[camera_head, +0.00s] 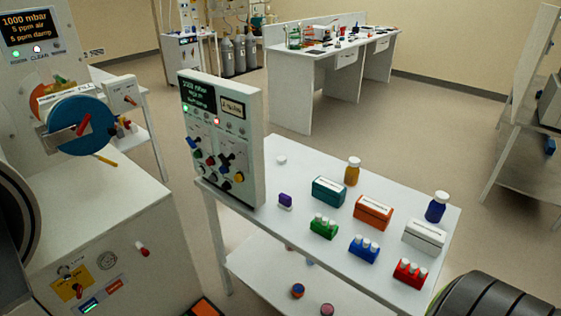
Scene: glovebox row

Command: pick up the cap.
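A small white round piece (281,160) that looks like a cap lies on the white table (320,174), near its far left part, to the right of the control box. It is apart from the other things on the table. An amber bottle (352,172) and a blue bottle (436,207) stand upright on the same table, both with white tops. Neither of my grippers shows in the head view.
A control box (228,140) stands on the table's left end. A purple block (285,201), a teal box (328,191), an orange box (373,212), a white box (424,236) and vial racks (323,227) fill the middle and right. A dark ribbed cylinder (492,297) covers the lower right corner.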

